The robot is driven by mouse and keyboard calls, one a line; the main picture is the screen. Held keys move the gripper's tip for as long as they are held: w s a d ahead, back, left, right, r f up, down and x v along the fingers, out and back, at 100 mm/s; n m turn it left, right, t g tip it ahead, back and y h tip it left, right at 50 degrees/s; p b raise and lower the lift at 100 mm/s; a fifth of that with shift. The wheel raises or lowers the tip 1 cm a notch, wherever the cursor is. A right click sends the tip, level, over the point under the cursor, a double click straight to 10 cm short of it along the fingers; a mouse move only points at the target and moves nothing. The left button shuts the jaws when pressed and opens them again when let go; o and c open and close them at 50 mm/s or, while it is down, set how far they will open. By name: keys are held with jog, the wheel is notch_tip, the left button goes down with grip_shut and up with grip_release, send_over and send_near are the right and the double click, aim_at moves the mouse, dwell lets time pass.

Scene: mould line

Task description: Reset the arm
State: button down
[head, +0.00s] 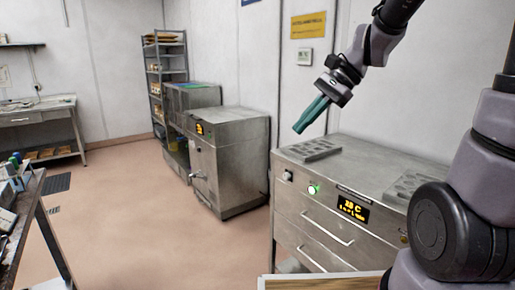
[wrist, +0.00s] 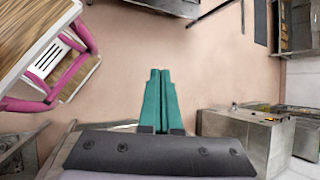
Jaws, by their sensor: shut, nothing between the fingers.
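My gripper (head: 312,114) has long green fingers pressed together with nothing between them. In the head view it hangs from my arm at the upper right, tilted down to the left, in the air above the left end of the steel cabinet top. The fingers also show in the wrist view (wrist: 158,90), closed side by side over the floor. My arm reaches in from the right side of the head view.
A steel cabinet (head: 309,216) with a lit display carries a grey mould plate (head: 308,150) at left and another (head: 412,187) at right. A steel machine (head: 234,158) and a shelf rack (head: 166,75) stand behind. The floor (head: 130,210) at left is mostly clear.

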jog(key=s+d+r+n+t+h, duration=0.3)
jog(key=d, duration=0.4)
jog(key=s+d+r+n+t+h, duration=0.2)
jog(key=s+d+r+n+t, duration=0.1)
jog(key=d, duration=0.4)
jog(key=shift+s+r+t+h, duration=0.2)
jog(key=shift+r+t+h, duration=0.25)
jog(key=shift+r, duration=0.3)
